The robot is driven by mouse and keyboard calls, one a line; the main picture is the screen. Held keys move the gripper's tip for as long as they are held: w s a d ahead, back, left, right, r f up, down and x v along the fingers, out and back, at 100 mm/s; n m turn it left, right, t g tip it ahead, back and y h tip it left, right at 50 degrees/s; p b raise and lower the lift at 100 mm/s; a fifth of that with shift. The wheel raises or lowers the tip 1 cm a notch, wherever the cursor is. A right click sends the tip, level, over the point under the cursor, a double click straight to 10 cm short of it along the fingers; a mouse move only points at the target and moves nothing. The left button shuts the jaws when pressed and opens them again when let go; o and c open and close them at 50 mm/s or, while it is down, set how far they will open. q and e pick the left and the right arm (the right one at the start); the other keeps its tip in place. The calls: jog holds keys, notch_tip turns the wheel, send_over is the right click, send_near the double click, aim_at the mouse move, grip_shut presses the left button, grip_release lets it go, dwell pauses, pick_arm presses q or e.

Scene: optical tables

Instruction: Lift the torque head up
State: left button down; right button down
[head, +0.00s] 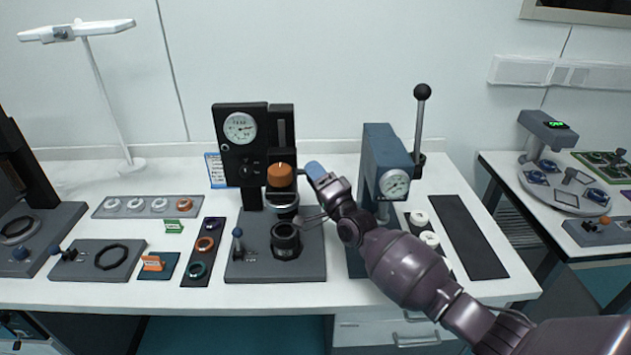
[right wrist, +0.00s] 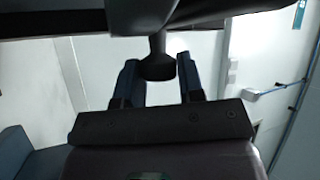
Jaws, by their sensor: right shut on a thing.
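The torque head (head: 281,178) has an orange top and a dark lower body. It sits on the black upright stand with a round dial (head: 240,128), above a black cup-like holder (head: 286,240) on the base plate. My right gripper (head: 314,171) is at the right side of the torque head. In the right wrist view, its two fingers (right wrist: 157,82) are shut on a dark knob (right wrist: 157,66) with a short stem. The fingers hide part of the knob in the head view. My left gripper is not in view.
A blue-grey press (head: 382,150) with a dial and tall lever (head: 420,115) stands close to the right, behind my right arm. Trays of rings (head: 148,206) and a black ring plate (head: 98,261) lie to the left. A black mat (head: 467,236) lies bare at the right.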

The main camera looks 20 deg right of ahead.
dwell(0.3)
jog(key=c, duration=0.8)
grip_release()
jog(key=b+v, duration=0.1)
jog(key=v, duration=1)
jog(key=shift+r, duration=0.1)
jog(key=shift+w, duration=0.1)
